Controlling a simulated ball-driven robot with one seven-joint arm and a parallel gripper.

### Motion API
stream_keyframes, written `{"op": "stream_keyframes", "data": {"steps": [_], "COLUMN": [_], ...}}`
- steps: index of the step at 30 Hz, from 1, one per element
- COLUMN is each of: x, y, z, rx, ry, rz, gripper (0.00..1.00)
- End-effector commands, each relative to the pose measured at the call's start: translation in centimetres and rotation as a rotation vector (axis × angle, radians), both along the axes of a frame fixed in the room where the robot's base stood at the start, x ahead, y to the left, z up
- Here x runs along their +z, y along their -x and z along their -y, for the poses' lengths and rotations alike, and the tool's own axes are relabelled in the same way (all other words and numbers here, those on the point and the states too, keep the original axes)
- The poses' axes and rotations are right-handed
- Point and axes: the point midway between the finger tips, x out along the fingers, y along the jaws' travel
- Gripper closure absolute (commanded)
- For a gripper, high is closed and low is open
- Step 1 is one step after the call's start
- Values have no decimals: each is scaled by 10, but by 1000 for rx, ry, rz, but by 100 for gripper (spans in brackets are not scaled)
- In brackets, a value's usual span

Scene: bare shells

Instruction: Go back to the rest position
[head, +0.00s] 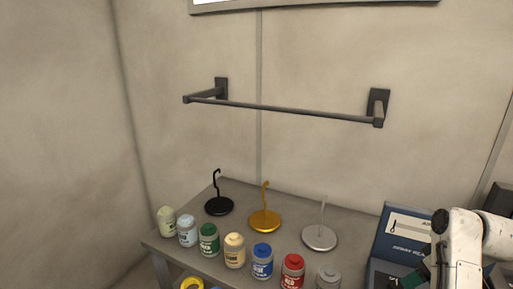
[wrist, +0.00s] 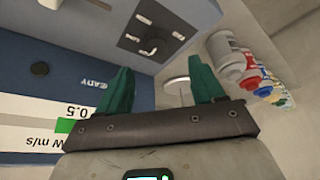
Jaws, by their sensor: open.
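My gripper (wrist: 163,84) has its two green fingers spread apart with nothing between them in the wrist view. In the head view my white arm stands at the lower right, and a green finger (head: 413,280) shows near the bottom edge, in front of a blue device (head: 398,240). In the wrist view the device's blue panel (wrist: 40,85) fills the left side, with a white display strip (wrist: 30,125) and green bar.
A grey table (head: 285,203) carries black (head: 219,206), gold (head: 265,222) and silver (head: 319,238) hooked discs. Several lidded jars (head: 234,251) line its front. A dark rail (head: 290,109) is fixed to the wall above. Space between the rail and table is clear.

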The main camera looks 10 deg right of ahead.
Motion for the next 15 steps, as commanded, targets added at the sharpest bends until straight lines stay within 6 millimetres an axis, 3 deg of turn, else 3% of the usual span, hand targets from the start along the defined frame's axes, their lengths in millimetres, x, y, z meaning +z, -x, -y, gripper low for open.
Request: {"op": "stream_keyframes", "data": {"steps": [9, 15], "x": [-77, -103], "y": [65, 121], "z": [-84, -137], "rx": [-92, -139], "ry": [40, 36], "rz": [-10, 17], "gripper": [32, 32]}}
